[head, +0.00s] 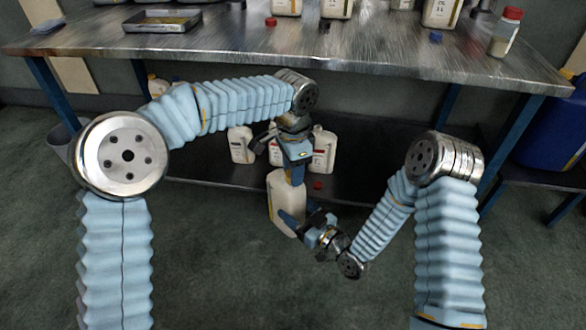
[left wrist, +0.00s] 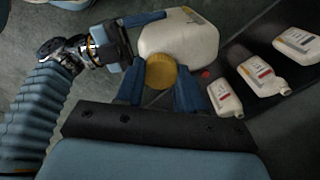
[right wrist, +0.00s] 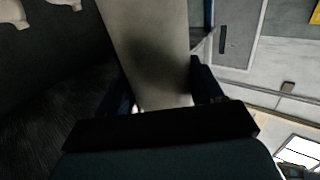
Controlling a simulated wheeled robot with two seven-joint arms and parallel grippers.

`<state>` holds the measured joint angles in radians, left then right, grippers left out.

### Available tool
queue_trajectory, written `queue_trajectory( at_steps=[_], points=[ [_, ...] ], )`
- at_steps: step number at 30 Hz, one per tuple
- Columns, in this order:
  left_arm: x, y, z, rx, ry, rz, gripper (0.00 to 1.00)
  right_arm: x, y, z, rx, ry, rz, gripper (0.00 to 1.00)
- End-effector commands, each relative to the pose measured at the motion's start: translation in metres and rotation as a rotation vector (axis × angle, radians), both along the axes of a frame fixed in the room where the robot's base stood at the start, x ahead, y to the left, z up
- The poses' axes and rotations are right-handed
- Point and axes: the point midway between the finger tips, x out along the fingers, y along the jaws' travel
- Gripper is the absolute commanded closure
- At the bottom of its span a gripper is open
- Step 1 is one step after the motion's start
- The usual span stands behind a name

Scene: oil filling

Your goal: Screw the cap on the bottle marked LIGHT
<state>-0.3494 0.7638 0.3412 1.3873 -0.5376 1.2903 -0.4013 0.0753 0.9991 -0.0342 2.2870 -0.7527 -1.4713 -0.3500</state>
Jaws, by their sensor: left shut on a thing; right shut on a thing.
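A large white bottle (head: 284,203) is held out in front of the lower shelf. It also shows in the left wrist view (left wrist: 182,38); its marking is not readable. My right gripper (head: 297,222) is shut on the bottle's body, which fills the space between its fingers in the right wrist view (right wrist: 155,50). My left gripper (head: 294,172) is above the bottle, pointing down. It is shut on a yellow cap (left wrist: 161,71), which lies at the bottle's top end. I cannot tell whether the cap is seated on the neck, as the neck is hidden.
Several white bottles stand on the lower shelf, one at its left (head: 241,145). A red cap (head: 318,185) lies near the shelf's front. The metal table (head: 380,50) above carries a tray (head: 162,21), bottles and loose caps. Open floor lies in front.

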Motion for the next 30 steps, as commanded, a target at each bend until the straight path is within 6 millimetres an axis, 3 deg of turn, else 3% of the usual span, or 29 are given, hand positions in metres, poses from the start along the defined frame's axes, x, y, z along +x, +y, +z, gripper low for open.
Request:
queue_trajectory(
  at_steps=[3,6,11,12,16,25,30],
  points=[
    [0.001,0.001,0.0,-0.001,-0.001,-0.307,0.99,0.0,0.001,0.001,0.002,-0.004,0.002,1.0],
    [0.001,0.001,0.0,-0.001,-0.001,-0.499,0.99,0.0,0.001,0.002,0.002,-0.004,0.002,1.0],
    [0.001,0.001,0.0,-0.001,-0.001,-0.498,0.99,0.0,0.001,0.001,0.002,-0.004,0.002,1.0],
    [0.001,0.001,0.0,-0.001,-0.001,-0.497,0.56,0.0,0.001,0.002,0.002,-0.004,0.002,1.0],
    [0.001,0.001,0.0,-0.001,-0.001,-0.496,0.37,0.0,0.001,0.001,0.002,-0.004,0.002,1.0],
    [0.0,0.0,0.002,-0.001,-0.001,-0.496,0.37,0.0,0.0,0.001,0.002,-0.004,0.001,1.0],
    [0.001,0.0,0.023,-0.001,-0.004,-0.496,0.37,0.0,0.0,0.001,0.002,-0.004,0.001,1.0]
  ],
)
